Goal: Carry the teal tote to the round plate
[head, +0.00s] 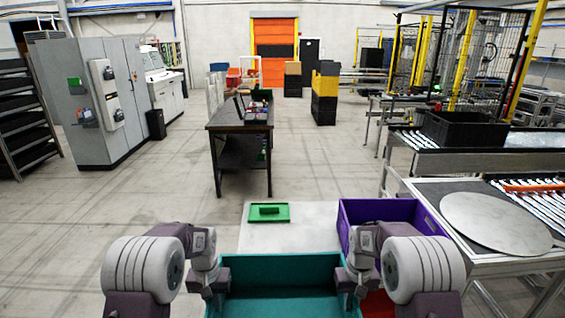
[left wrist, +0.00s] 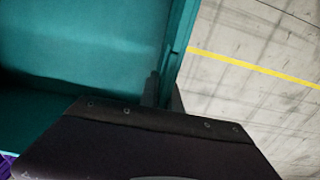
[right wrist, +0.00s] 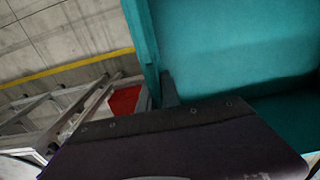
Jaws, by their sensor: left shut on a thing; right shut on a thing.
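The teal tote (head: 280,268) is in front of me at the bottom middle of the head view, open side up, and looks empty. My left gripper (head: 217,290) is shut on its left wall, and my right gripper (head: 348,284) is shut on its right wall. The tote wall also shows between the fingers in the left wrist view (left wrist: 95,40) and the right wrist view (right wrist: 225,40). The round plate (head: 495,222) is a flat grey disc on the table at the right, apart from the tote. Nothing lies on it.
A purple tote (head: 380,211) and a green tray (head: 268,212) sit on the pale table (head: 315,228) just beyond the teal tote. A red thing (right wrist: 124,101) shows below right. A black crate (head: 462,130) stands on the roller conveyor. Open floor lies left.

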